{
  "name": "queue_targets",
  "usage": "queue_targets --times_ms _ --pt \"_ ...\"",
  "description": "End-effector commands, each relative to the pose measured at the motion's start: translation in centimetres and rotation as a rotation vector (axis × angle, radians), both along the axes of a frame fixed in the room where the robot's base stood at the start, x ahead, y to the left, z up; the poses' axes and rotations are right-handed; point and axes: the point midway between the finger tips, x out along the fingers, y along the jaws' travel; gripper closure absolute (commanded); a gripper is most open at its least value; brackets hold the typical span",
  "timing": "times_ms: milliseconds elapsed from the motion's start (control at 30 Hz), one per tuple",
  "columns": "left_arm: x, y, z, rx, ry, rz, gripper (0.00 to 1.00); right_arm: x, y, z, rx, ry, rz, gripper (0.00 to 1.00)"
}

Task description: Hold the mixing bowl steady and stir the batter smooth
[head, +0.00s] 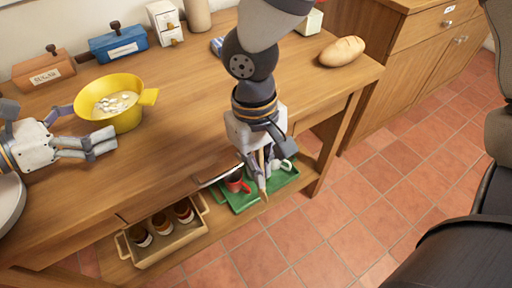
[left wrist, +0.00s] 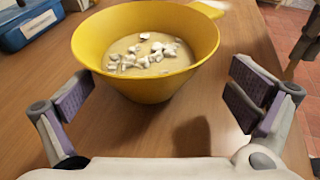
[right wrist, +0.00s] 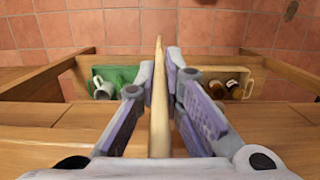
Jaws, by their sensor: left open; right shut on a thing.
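The yellow mixing bowl (head: 122,120) stands upright on the wooden table at the left and also fills the upper part of the left wrist view (left wrist: 150,85). It holds pale batter (left wrist: 140,52) with several white lumps on top. My left gripper (head: 82,130) is open and empty beside the bowl, its fingers spread on the near side without visible contact. My right gripper (head: 262,162) is shut on a wooden stick-like utensil (right wrist: 158,100), beyond the table's front edge and away from the bowl. The utensil points downward in the head view; its full shape is partly hidden.
A brown box (head: 44,72), a blue box (head: 118,44) and a small white drawer unit (head: 165,22) stand at the back. A potato-like loaf (head: 342,51) lies at the right. Below, a green tray (head: 242,207) holds mugs and a wooden tray (head: 170,253) holds jars. The table's middle is clear.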

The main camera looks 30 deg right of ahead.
Motion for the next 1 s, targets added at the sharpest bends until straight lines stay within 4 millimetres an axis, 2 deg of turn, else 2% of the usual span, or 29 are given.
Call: queue_targets --times_ms 33,100,300,667,700,767,1000 --pt "0.2 -0.9 -1.0 0.0 0.008 -0.002 0.0 -0.2 0.0 -1.0 0.0 0.016 0.0 1.0" --pt "0.5 -2.0 -1.4 0.0 0.007 -0.003 0.0 -0.3 0.0 -1.8 0.0 0.029 0.0 1.0" --pt "1.3 -4.2 -1.8 0.001 0.005 -0.001 0.0 -0.6 0.0 -3.1 0.0 0.05 0.0 1.0" --pt "1.4 -4.7 -1.6 0.0 0.0 0.0 0.0 -0.6 0.0 -3.2 0.0 0.051 0.0 1.0" --pt "1.4 -4.7 -1.6 0.0 0.0 0.0 0.09 -0.6 0.0 -3.2 0.0 0.051 0.0 1.0" --pt "1.4 -4.7 -1.6 0.0 0.0 0.0 0.21 -0.6 0.0 -3.2 0.0 0.051 0.0 1.0" --pt "1.4 -4.7 -1.6 0.001 0.001 0.0 0.21 -0.6 0.0 -3.2 0.0 0.051 0.0 1.0"
